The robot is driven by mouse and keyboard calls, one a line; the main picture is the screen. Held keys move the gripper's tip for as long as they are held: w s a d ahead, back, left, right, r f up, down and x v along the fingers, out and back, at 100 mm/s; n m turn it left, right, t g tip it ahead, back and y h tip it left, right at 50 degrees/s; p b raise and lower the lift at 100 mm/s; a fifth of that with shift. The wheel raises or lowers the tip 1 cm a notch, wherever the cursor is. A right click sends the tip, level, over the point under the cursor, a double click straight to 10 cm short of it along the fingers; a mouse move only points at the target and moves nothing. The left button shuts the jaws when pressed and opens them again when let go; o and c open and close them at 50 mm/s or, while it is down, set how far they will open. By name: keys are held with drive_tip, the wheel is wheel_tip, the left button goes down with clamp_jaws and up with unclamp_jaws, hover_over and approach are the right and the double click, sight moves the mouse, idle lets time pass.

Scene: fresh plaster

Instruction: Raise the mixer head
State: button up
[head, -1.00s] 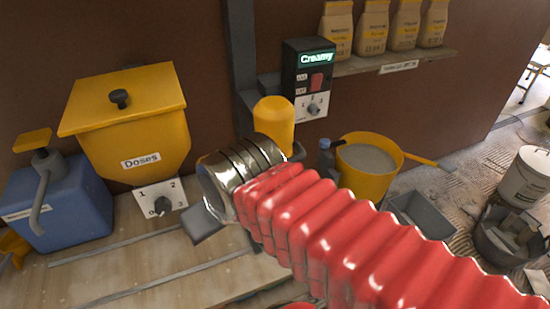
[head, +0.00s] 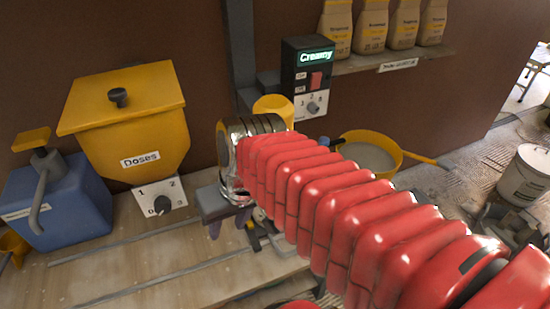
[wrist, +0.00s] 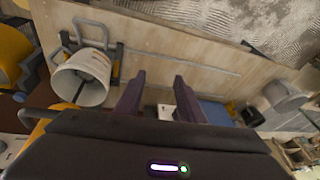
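The mixer's yellow rounded head (head: 273,104) stands by the dark column behind my wrist in the head view. Only its top shows; my arm hides the lower part. My gripper (head: 232,224) points down over the wooden bench, left of the mixer head. In the wrist view my gripper's (wrist: 156,86) two dark purple fingers are apart with nothing between them. A pale bucket (wrist: 92,68) with a dark rod inside sits left of the fingers there, beside a grey metal handle. I cannot tell whether the head is raised or lowered.
A control box (head: 308,75) reading "Creamy" stands behind the mixer head. The yellow Doses hopper (head: 130,120) and blue tank (head: 62,205) stand left. The bench's left front (head: 110,265) is mostly clear.

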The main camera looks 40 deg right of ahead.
drive_tip(key=d+f+m+t+y, duration=0.1)
drive_tip(key=d+m+t+y, duration=0.2)
drive_tip(key=d, duration=1.2)
drive_tip(key=d+f+m+t+y, duration=0.1)
drive_tip(key=d+m+t+y, duration=0.3)
drive_tip(key=d+m+t, duration=0.4)
drive_tip(key=w+d+m, duration=0.1)
drive_tip(key=d, duration=0.5)
drive_tip(key=shift+d+f, duration=0.35)
drive_tip(key=x, duration=1.3)
drive_tip(key=shift+w+a, duration=0.2)
drive_tip(key=shift+w, duration=0.1)
drive_tip(key=shift+f, duration=0.15)
drive_tip(key=shift+c, duration=0.2)
